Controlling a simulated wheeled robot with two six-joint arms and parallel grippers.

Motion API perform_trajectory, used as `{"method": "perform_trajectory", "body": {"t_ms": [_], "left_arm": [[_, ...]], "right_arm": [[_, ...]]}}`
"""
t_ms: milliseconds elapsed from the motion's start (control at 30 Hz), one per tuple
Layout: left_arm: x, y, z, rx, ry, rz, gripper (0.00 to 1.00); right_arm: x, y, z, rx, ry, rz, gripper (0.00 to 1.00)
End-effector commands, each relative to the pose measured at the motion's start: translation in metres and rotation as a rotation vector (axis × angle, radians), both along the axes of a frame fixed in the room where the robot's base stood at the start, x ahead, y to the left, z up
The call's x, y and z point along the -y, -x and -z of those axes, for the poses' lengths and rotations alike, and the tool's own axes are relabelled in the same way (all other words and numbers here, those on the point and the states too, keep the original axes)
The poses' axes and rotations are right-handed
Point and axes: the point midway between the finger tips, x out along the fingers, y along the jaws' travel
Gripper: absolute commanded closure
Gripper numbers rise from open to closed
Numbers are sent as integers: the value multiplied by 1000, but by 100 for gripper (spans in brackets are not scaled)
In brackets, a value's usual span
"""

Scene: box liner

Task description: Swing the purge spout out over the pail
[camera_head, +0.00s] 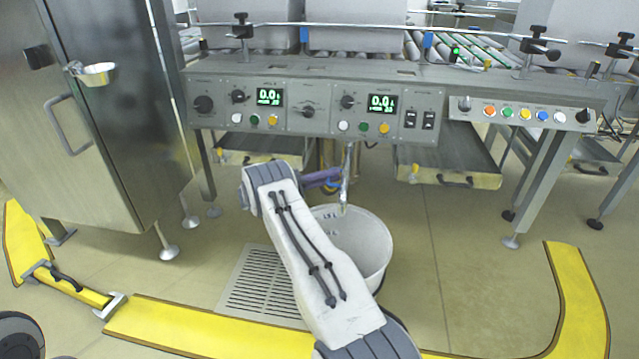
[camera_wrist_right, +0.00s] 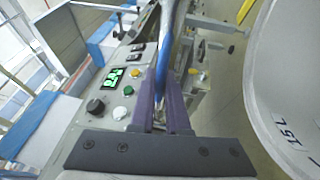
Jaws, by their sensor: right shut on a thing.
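The purge spout (camera_head: 346,178) is a thin, shiny pipe hanging below the front of the machine. Its lower end shows against the back part of the white pail's (camera_head: 372,235) opening; I cannot tell whether it is truly above the opening. My right gripper (camera_head: 334,178) has purple fingers and is shut on the spout from the left. In the right wrist view, the fingers (camera_wrist_right: 163,98) close around the spout (camera_wrist_right: 165,45), which runs upward with a blue stretch. The pail (camera_wrist_right: 290,75) stands to the right there. My right forearm hides the pail's lower left side. My left gripper is not in view.
The control panel (camera_head: 325,107) with knobs and displays spans above the gripper. A floor grate (camera_head: 258,283) lies left of the pail. Yellow floor strips (camera_head: 190,328) border the area. A steel cabinet (camera_head: 85,130) stands left. Floor right of the pail is clear.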

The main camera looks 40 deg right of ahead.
Motion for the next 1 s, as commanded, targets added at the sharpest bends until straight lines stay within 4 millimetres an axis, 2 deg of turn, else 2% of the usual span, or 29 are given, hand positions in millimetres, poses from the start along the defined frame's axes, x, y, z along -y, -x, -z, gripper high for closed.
{"method": "perform_trajectory", "body": {"t_ms": [567, 600, 633, 667, 1000], "left_arm": [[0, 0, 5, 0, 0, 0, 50], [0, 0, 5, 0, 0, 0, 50], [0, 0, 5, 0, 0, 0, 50], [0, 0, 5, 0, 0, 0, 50], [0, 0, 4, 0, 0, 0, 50]], "right_arm": [[-3, -5, 0, 1, -2, 20, 100], [-3, -5, 0, 1, -3, 19, 75], [-3, -5, 0, 1, -2, 19, 63], [-3, -5, 0, 1, -2, 19, 56], [-3, -5, 0, 1, -1, 23, 56]]}}
